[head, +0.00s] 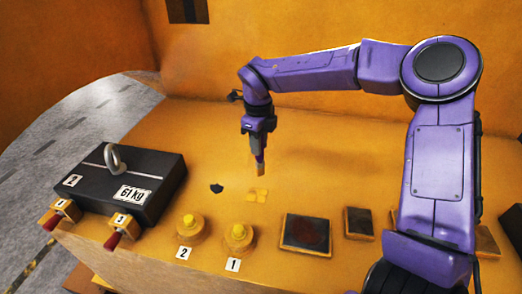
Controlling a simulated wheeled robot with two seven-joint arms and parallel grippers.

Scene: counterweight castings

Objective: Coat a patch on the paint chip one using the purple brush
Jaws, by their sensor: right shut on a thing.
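My right gripper (259,157) hangs pointing down above the orange surface. It is shut on a slim thing with a yellowish lower end (261,169), perhaps the brush; its handle is mostly hidden by the gripper and no separate purple shows on it. A small dark irregular spot (217,188), which looks like a paint chip, lies on the surface left of the gripper. A pale yellow patch (257,195) lies just below the held tip in the picture; a gap shows between them. My left gripper is not in view.
A black casting (120,180) marked 61 kg, with a ring on top, stands at left. Yellow knobs labelled 2 (188,226) and 1 (239,237) stand in front. Dark framed plates (305,233) (358,223) lie to the right. The orange surface behind the gripper is clear.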

